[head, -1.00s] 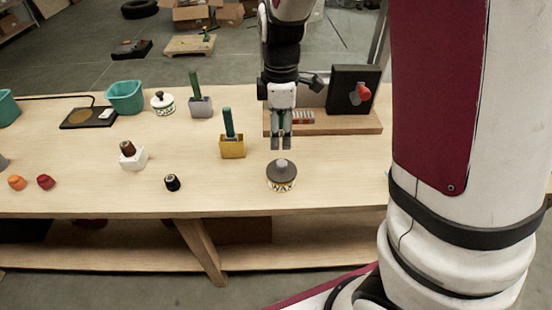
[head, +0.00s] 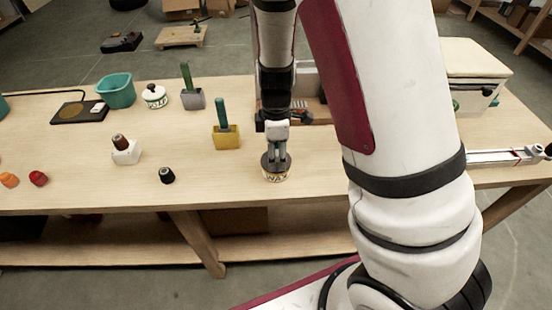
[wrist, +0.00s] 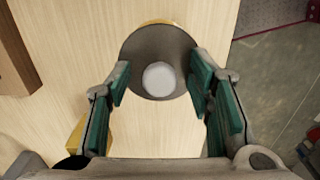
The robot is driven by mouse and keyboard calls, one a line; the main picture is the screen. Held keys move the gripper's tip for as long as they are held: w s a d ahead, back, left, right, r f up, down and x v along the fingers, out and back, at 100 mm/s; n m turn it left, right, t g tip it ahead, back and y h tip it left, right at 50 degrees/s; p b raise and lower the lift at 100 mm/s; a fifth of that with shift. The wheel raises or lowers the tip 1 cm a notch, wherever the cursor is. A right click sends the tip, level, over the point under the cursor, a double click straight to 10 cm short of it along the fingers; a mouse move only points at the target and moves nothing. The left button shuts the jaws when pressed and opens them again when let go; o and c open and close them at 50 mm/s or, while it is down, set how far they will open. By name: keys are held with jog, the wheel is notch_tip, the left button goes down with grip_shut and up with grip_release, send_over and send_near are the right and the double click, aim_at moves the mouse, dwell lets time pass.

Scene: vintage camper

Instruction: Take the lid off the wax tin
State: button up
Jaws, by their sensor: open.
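The wax tin (head: 275,177) stands upright on the wooden table, near its front edge in the head view. Its dark grey lid (head: 266,163) is on top, with a round pale knob. In the wrist view the lid (wrist: 135,48) and its knob (wrist: 159,78) show from above, with a bit of the yellowish tin (wrist: 160,22) behind. My gripper (wrist: 160,85) is open. Its green-padded fingers stand on either side of the lid's near part, with the knob between them and a gap on both sides. In the head view my gripper (head: 276,158) is directly over the tin, partly hiding the lid.
A yellow block with a green handle (head: 226,138) stands left of the tin. A small dark jar (head: 167,175) lies further left, and a white block with a brown top (head: 126,152) beyond it. The table between is bare.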

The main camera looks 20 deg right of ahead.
jog(key=shift+c, duration=0.6)
grip_shut()
jog(key=shift+r, duration=0.1)
